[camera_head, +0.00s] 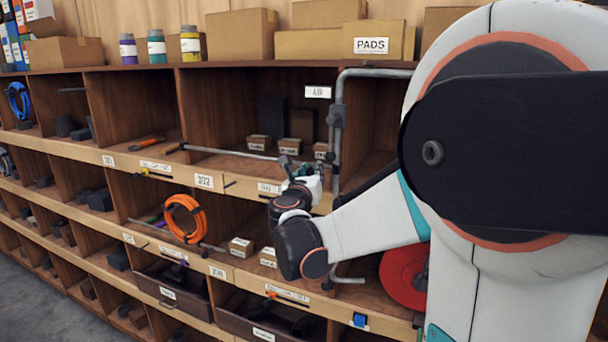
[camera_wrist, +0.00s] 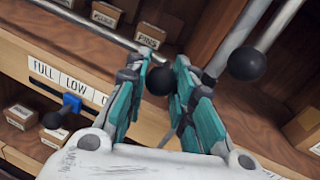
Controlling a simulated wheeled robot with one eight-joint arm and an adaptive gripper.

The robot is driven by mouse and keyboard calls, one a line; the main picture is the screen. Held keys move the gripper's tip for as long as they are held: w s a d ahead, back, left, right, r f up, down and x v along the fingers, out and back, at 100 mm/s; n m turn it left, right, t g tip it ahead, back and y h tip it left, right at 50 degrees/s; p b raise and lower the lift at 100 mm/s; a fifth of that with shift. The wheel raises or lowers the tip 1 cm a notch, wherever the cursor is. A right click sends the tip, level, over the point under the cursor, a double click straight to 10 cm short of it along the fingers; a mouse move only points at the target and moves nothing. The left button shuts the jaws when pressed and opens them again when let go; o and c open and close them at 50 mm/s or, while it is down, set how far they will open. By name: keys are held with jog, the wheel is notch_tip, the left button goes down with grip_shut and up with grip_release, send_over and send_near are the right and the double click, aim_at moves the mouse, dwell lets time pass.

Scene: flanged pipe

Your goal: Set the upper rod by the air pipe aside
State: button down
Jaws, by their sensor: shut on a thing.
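The upper rod (camera_head: 232,153) is a thin grey bar lying nearly level along the front of the AIR compartment. Its right end reaches my gripper (camera_head: 305,172). In the wrist view the rod (camera_wrist: 95,32) comes in from the upper left towards the teal fingers of my gripper (camera_wrist: 157,88), which are shut on it. The fingers partly hide the hold, and a dark ball shows between them. The grey air pipe (camera_head: 338,145) stands upright just right of my gripper, with dark fittings. It slants across the upper right of the wrist view (camera_wrist: 280,22).
A second rod (camera_head: 205,246) lies on the shelf below, near an orange hose coil (camera_head: 184,218). Small labelled boxes (camera_head: 258,143) stand behind the upper rod. An orange-handled tool (camera_head: 147,142) lies by its left end.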

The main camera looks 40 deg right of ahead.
jog(key=w+a, duration=0.7)
jog(key=w, duration=0.5)
jog(key=w+a+b, duration=0.1)
jog(key=w+a, duration=0.7)
jog(key=w, duration=0.5)
jog(key=w+a, duration=0.7)
jog(key=w, duration=0.5)
jog(key=shift+w+a+b, duration=0.2)
jog(key=shift+a+b, duration=0.05)
jog(key=shift+b, duration=0.1)
jog(key=c, duration=1.3)
grip_release()
jog(key=shift+a, duration=0.1)
jog(key=shift+c, duration=0.2)
jog(key=v, duration=1.1)
jog(key=shift+s+a, duration=0.25)
jog(key=shift+s, duration=0.1)
